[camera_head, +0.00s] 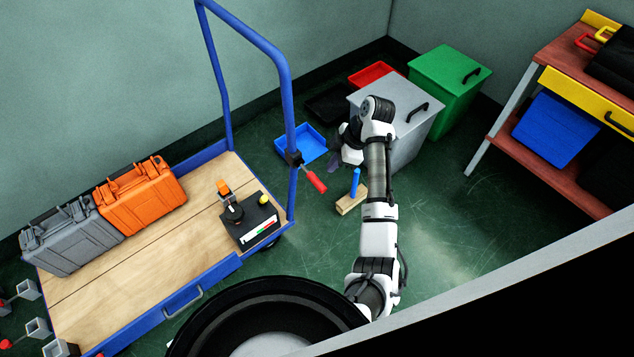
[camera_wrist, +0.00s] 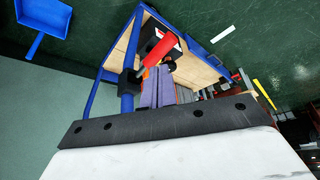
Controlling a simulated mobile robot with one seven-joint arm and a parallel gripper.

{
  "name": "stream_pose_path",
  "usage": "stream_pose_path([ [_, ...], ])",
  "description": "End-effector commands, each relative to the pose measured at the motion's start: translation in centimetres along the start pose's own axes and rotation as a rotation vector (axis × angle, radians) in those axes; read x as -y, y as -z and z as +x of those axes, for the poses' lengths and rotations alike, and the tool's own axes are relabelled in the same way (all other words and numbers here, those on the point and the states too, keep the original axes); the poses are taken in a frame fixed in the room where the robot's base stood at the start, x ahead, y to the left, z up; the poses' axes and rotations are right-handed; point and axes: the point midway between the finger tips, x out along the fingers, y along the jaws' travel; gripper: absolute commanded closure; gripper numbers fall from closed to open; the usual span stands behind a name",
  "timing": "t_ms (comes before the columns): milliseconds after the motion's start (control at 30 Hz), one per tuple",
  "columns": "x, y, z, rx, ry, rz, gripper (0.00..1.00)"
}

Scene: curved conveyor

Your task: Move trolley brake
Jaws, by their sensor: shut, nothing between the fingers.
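The trolley brake is a red handle (camera_head: 315,182) on a black clamp (camera_head: 294,158), fixed to the right upright of the blue trolley frame (camera_head: 289,105). The handle slopes down to the right in the head view. In the wrist view the red handle (camera_wrist: 158,50) lies just beyond the fingertips, beside the blue post (camera_wrist: 127,103). My gripper (camera_head: 335,165) is to the right of the handle and a little above it in the head view. Its purple fingers show together in the wrist view (camera_wrist: 156,86), shut and empty. Whether they touch the handle I cannot tell.
The wooden trolley deck (camera_head: 130,270) carries an orange case (camera_head: 142,195), a grey case (camera_head: 72,238) and a black control box (camera_head: 252,222).

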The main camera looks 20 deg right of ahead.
Motion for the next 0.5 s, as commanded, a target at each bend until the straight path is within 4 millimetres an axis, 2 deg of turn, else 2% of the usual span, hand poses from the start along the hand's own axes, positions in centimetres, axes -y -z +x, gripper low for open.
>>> stream_pose_path([
  [500, 0.0, -0.1, 6.0, -0.001, -0.001, 0.000, 1.00],
])
